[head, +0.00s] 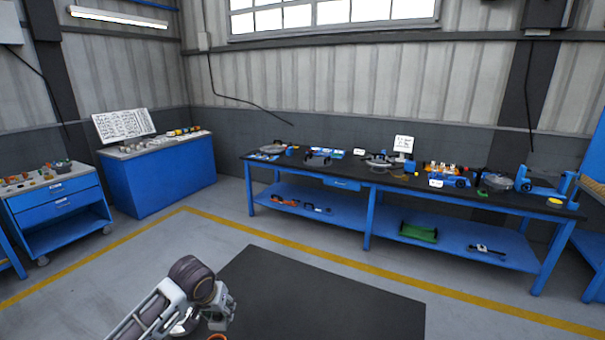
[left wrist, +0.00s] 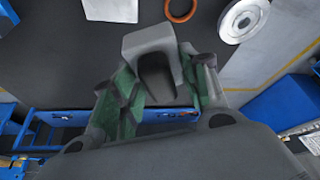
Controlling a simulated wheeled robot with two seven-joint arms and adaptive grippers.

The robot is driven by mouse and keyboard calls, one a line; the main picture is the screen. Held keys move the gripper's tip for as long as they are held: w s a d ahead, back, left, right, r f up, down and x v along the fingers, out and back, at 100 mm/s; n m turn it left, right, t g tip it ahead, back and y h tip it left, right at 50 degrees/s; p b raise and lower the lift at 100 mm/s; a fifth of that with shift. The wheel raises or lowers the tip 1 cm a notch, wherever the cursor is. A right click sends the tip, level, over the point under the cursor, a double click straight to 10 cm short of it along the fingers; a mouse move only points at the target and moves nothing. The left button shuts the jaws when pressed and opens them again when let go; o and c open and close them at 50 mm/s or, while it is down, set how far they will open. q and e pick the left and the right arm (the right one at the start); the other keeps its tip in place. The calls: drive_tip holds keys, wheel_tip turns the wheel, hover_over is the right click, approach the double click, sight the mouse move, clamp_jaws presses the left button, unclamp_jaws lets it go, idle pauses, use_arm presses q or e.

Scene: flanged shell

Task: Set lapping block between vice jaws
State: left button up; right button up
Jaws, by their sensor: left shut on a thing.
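In the left wrist view my left gripper (left wrist: 158,80) has green-padded fingers shut on a grey block (left wrist: 147,40), which looks like the lapping block. The block has a dark patch on its near face and is clear of the bench. I cannot pick out the vice jaws with certainty; a blue fixture with raised ends (head: 545,182) stands at the right end of the long bench. My right gripper is not in view.
The long blue bench (head: 345,182) carries several small parts and labels. A blue cabinet (head: 160,178) and a drawer trolley (head: 58,205) stand at left. An orange ring (left wrist: 181,9) and a pale disc (left wrist: 243,18) lie near the held block in the left wrist view.

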sight(220, 320)
use_arm(q)
drive_tip(key=s, duration=0.1)
drive_tip(key=s+b, duration=0.1)
drive_tip(key=s+d, duration=0.1)
drive_tip(key=shift+f, duration=0.35)
drive_tip(key=s+f+b, duration=0.1)
drive_tip(key=s+f, duration=0.3)
drive_tip(key=f, duration=0.3)
drive_tip(key=shift+s+d+b, duration=0.2)
drive_tip(key=shift+d+b, duration=0.05)
drive_tip(key=shift+b, duration=0.15)
idle(0.4)
idle(0.9)
drive_tip(key=shift+w, duration=0.1)
idle(1.0)
